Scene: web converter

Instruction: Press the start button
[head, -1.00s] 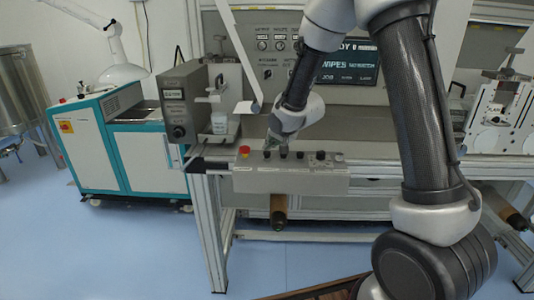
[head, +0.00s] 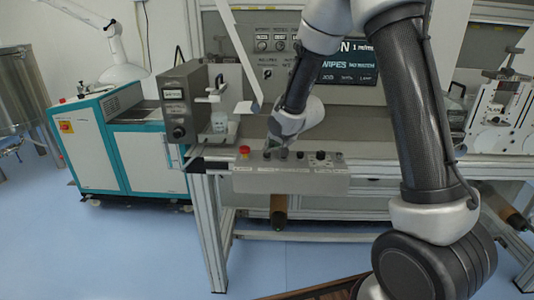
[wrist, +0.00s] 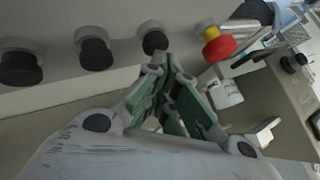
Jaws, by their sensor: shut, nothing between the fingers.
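A grey control box (head: 290,182) on the machine's front carries a red button (head: 244,150) at its left end and several black buttons to the right of it. My gripper (head: 272,149) is shut and empty at the leftmost black button. In the wrist view my closed fingertips (wrist: 162,68) lie just below that black button (wrist: 154,41), whose top still shows. I cannot tell whether they touch. The red button also shows in the wrist view (wrist: 219,48), on a yellow collar. The button labels are not readable, so which is the start button is unclear.
A display screen (head: 348,66) behind my arm shows "WIPES" and, above it, text ending in "N 1", partly hidden. Open blue floor (head: 130,245) lies in front.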

